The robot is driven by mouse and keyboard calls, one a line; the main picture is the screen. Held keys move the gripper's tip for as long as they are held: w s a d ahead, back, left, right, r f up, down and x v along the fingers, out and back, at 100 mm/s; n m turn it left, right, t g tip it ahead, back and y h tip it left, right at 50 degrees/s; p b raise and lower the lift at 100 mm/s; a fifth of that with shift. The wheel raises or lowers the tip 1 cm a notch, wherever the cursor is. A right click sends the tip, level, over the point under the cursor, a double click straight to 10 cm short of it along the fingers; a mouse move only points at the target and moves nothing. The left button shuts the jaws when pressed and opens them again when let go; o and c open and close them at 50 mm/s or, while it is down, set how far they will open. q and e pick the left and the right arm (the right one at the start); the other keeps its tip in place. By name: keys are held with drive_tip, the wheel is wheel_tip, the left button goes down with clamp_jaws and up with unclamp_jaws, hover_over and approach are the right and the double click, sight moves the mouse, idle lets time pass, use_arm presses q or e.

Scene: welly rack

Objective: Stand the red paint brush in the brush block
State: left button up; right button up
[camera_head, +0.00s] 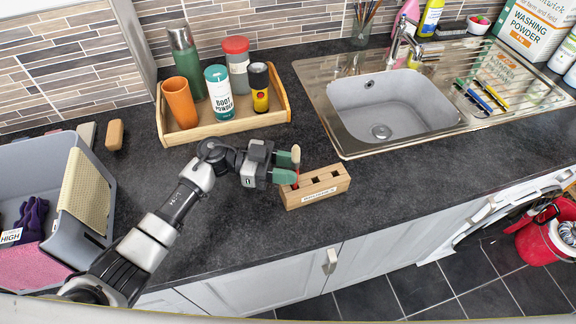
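The wooden brush block (330,190) stands on the dark worktop in front of the sink, with square holes in its top and a label on its front. My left gripper (286,167), with green fingertips, is above the block's left end. It is shut on the red paint brush (295,184). The brush is roughly upright, its pale tip above the fingers and a bit of red showing below them. The red end is at the leftmost hole; I cannot tell how deep it sits. The fingers hide the brush's middle. My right gripper is out of view.
A wooden tray (222,127) with bottles and cups stands behind my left arm. The steel sink (390,105) is behind right, with more brushes (480,97) on its drainer. A grey bin (92,220) is at left. The worktop right of the block is clear.

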use_arm(q)
drive_tip(key=shift+o, duration=0.6)
drive_tip(key=shift+w+a+f, duration=0.1)
drive_tip(key=shift+a, duration=0.25)
drive_tip(key=a+b, duration=0.2)
drive_tip(key=a, duration=0.4)
drive_tip(key=shift+w+a+r+b, duration=0.25)
drive_tip(key=shift+w+a+b, duration=0.05)
drive_tip(key=shift+w+a, duration=0.1)
